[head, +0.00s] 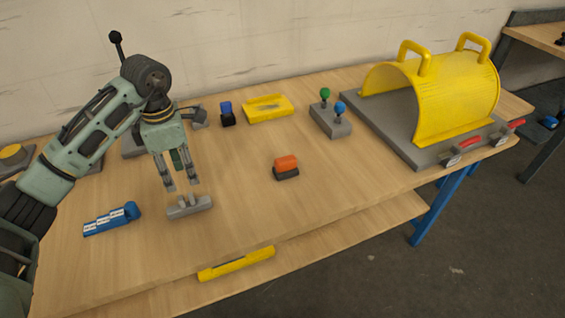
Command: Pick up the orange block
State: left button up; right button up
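The orange block (286,162) sits on a dark base (286,174) near the middle of the wooden table (240,215). My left gripper (181,187) points down, well to the left of the orange block. Its two fingers are apart with nothing visible between them. The fingertips are close above or behind a grey metal fixture (189,206); I cannot tell whether they touch it. My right gripper is not in view.
A blue labelled part (111,219) lies left of the grey fixture. A yellow guard (459,95) stands at right. Table around the orange block is clear.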

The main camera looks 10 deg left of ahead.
aim_at(285, 167)
jog(key=i+l, duration=0.2)
jog(key=l, duration=0.2)
jog(key=i+l, duration=0.2)
jog(key=l, duration=0.2)
jog(key=i+l, duration=0.2)
jog(key=l, duration=0.2)
